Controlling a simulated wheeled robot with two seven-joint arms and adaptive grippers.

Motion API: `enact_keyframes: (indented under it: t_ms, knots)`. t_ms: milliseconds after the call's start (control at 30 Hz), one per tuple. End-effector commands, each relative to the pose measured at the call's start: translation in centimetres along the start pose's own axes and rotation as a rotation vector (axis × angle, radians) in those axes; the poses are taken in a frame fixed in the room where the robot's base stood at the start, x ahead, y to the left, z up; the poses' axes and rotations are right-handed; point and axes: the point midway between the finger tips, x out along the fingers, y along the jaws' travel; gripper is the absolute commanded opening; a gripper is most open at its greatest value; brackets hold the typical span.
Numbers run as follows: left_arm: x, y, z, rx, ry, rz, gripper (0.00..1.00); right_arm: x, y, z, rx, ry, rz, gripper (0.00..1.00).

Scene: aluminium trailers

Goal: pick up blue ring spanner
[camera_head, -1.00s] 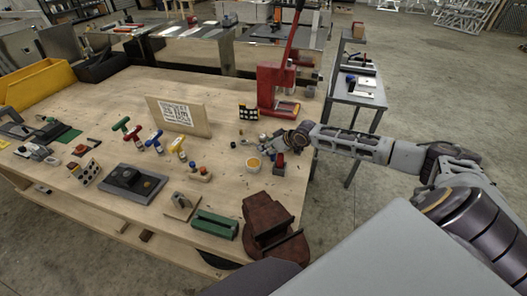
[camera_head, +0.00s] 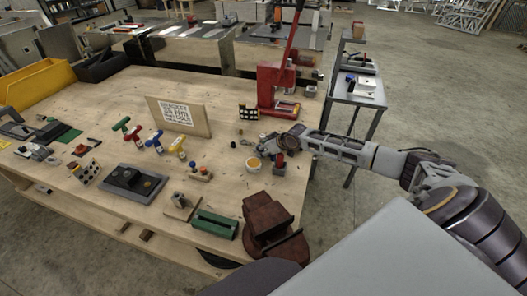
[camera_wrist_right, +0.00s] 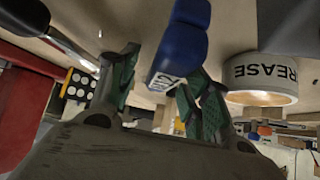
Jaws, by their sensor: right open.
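My right gripper (camera_wrist_right: 160,78) is open, with two green-padded fingers, in the right wrist view. A blue object (camera_wrist_right: 182,38) with white marks on its end shows between and beyond the fingers, close to the right one. I cannot tell for sure whether it is the blue ring spanner, or whether it touches a finger. In the head view my right gripper (camera_head: 268,139) is low over the right side of the workbench and hides what is under it. My left gripper is not in view.
A white grease tin (camera_wrist_right: 262,76) is right of the fingers; it also shows in the head view (camera_head: 253,165). A red-topped block (camera_head: 280,165) stands beside it. A red press (camera_head: 275,90) is behind, a brown vise (camera_head: 268,225) in front. Bare bench (camera_head: 225,150) lies to the left.

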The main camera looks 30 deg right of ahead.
Motion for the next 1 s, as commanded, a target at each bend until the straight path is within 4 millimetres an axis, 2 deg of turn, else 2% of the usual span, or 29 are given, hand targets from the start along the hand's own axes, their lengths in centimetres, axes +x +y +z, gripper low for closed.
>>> enact_keyframes:
  t_ms: [133, 167, 500, 533, 1000]
  knots:
    - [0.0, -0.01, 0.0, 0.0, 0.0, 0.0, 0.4, -0.01, 0.0, 0.01, 0.0, 0.0, 0.0, 0.48]
    - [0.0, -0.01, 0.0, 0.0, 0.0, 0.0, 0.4, -0.01, 0.0, 0.01, 0.0, 0.0, 0.0, 0.46]
    - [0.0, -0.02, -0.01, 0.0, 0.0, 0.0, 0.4, -0.02, 0.0, 0.02, 0.0, 0.0, 0.0, 0.02]
    - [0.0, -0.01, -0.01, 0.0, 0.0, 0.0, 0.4, -0.02, 0.0, 0.02, 0.0, 0.0, 0.0, 0.0]
    - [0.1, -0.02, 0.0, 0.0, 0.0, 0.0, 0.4, -0.52, 0.04, -0.58, 0.0, 0.002, 0.0, 0.0]
